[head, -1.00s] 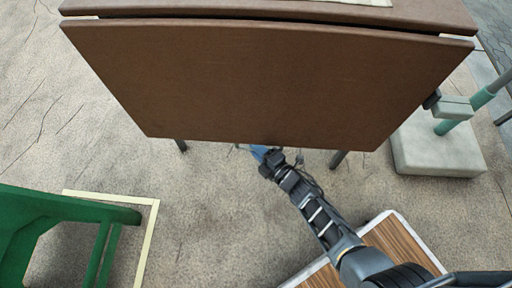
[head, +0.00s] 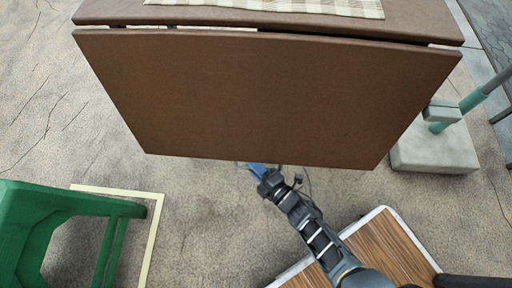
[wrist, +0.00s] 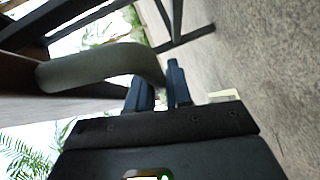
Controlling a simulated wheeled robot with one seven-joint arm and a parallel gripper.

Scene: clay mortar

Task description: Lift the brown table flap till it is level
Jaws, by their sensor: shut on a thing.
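The brown table flap (head: 270,100) hangs from the table's near edge in the head view, sloping down and outward towards me. It is well below level with the brown tabletop (head: 110,12). In the wrist view, a curved grey-green handle (wrist: 95,66) runs beside the brown panel (wrist: 35,106) to my gripper (wrist: 166,85). The blue fingers are shut on the handle's end, though the exact contact is partly hidden.
A green stool (head: 60,225) stands at lower left beside a pale line on the floor. A stone base (head: 435,153) with a teal post (head: 455,112) stands right of the flap. A checked cloth (head: 290,6) lies on the tabletop. Bare floor lies between stool and arm.

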